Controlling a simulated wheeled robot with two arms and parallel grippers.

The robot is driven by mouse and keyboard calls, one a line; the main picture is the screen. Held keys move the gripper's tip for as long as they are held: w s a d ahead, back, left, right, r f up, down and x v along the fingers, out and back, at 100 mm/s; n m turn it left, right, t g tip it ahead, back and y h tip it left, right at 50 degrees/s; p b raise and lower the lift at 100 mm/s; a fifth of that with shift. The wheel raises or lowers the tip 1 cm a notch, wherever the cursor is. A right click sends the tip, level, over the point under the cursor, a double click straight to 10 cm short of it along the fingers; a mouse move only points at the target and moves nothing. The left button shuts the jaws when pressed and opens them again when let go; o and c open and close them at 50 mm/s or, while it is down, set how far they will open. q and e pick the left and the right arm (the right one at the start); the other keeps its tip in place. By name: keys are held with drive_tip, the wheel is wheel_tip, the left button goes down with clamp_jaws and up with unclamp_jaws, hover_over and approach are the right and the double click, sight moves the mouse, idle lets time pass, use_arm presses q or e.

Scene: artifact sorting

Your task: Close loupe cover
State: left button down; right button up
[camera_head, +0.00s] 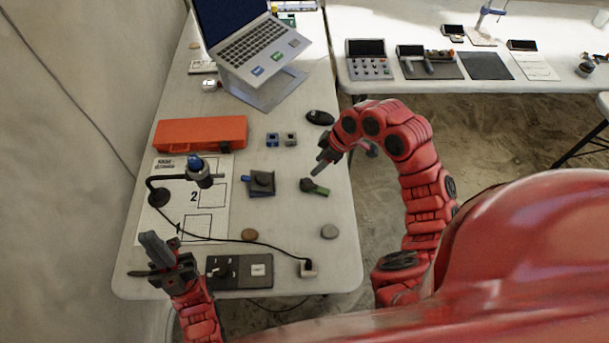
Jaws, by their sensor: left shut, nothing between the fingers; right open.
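A small dark item with a green part (314,188) lies on the right side of the white table; it may be the loupe, but it is too small to tell its cover's position. A dark square item with a blue part (262,183) lies to its left. My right gripper (322,164) is open, just above and behind the green item; I cannot tell whether they touch. My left gripper (152,243) is shut and empty over the table's front left, far from both items.
A blue-headed stand (199,172) stands on a numbered sheet (190,226). An orange case (201,134), laptop (250,53) and black mouse (320,117) are behind. A black panel (238,272) and cable plug (308,268) lie in front.

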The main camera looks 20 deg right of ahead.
sight(303, 180)
drive_tip(key=p+x, duration=0.1)
drive_tip(key=x, duration=0.9)
drive_tip(key=shift+w+f, duration=0.15)
clamp_jaws()
